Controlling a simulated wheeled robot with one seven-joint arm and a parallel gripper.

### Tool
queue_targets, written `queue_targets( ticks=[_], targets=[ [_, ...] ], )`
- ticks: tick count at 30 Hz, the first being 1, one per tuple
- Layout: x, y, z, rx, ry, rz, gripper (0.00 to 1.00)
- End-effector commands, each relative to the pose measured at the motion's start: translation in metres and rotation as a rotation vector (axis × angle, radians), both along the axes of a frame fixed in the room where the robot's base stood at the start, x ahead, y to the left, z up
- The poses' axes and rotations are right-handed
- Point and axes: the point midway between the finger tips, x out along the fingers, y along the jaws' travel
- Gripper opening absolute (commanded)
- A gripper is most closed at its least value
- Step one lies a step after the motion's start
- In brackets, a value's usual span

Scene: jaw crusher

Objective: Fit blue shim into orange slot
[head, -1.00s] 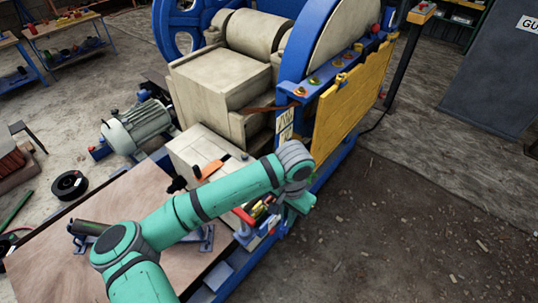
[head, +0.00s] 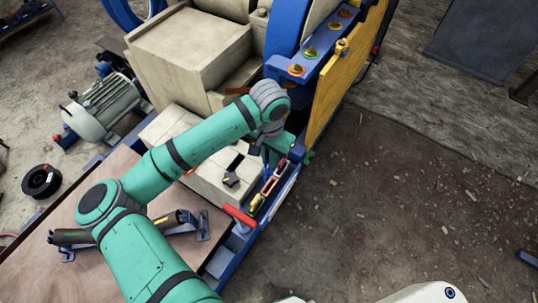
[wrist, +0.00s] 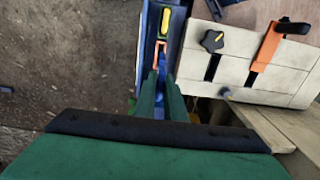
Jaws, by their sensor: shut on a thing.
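My gripper (head: 278,148) points down over the blue rail beside the pale block; its green fingers also show in the wrist view (wrist: 162,92). The fingers are close together, and what they hold is mostly hidden; a narrow blue strip shows between them, but I cannot tell it clearly from the rail. The orange slot (head: 270,185) is a small orange-edged frame on the rail, just in front of the gripper. In the wrist view the slot (wrist: 160,52) lies just beyond the fingertips, apart from them or nearly so.
A yellow piece (wrist: 164,22) lies in line beyond the slot. A red handle (head: 239,215) stands near the rail's front end. The pale block (wrist: 235,65) carries a black knob (wrist: 212,40) and an orange clamp (wrist: 268,48). A yellow panel (head: 345,75) rises behind.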

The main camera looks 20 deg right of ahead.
Motion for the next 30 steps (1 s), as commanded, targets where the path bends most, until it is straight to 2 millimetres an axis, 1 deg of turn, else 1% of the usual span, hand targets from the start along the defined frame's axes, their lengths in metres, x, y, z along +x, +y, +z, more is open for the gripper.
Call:
queue_targets(
  ticks=[5,15,21,30],
  targets=[
    [0.000,-0.001,0.000,-0.002,0.001,-0.001,0.00],
    [-0.001,-0.001,-0.028,-0.001,0.001,-0.002,0.00],
    [-0.001,-0.002,-0.040,-0.001,0.001,-0.004,0.00],
    [0.000,-0.002,-0.046,0.000,0.000,-0.004,0.00]
  ],
)
